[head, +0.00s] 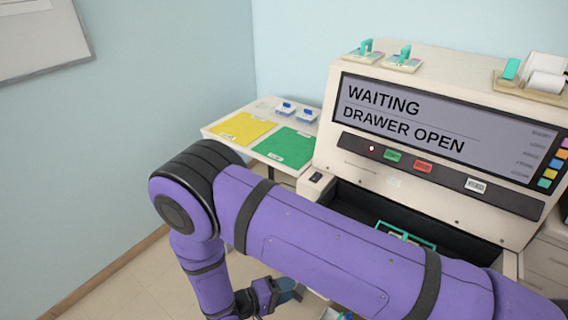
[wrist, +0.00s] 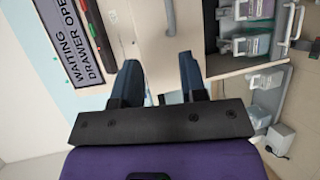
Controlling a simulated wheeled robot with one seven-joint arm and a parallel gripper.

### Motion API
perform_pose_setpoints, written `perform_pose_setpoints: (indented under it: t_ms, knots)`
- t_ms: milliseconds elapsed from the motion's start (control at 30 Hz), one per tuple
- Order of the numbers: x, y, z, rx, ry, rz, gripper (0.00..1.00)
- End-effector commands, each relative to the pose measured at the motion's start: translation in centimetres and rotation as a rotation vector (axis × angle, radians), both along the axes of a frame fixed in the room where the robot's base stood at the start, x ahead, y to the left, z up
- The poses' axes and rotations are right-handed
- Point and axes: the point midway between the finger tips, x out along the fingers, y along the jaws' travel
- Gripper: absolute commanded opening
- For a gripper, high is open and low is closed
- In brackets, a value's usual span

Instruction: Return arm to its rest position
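My gripper (wrist: 158,72) shows in the wrist view with its two dark fingers apart and nothing between them; a pale cabinet front lies beyond. In the head view my gripper (head: 287,291) hangs low, partly hidden below my purple arm. My arm crosses the lower middle of the head view, bent at a dark elbow joint on the left. The staining machine (head: 335,150) stands behind the arm. Its display reads "WAITING" and "DRAWER OPEN". A dark open drawer bay (head: 365,207) holds a teal-framed rack (head: 405,236), partly hidden by my arm.
A side table (head: 213,131) left of the machine carries a yellow mat (head: 241,128), a green mat (head: 285,147) and small blue-topped items (head: 286,107). Floor at lower left is clear.

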Motion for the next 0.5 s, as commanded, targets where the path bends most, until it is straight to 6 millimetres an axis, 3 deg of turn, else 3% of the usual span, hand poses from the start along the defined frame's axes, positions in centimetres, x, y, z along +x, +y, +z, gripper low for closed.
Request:
perform_pose_setpoints:
  t_ms: [267,500]
  knots:
    - [2.0,-0.1,4.2,0.053,0.038,-0.083,0.39]
    - [4.6,-1.1,10.3,0.140,0.098,-0.195,0.39]
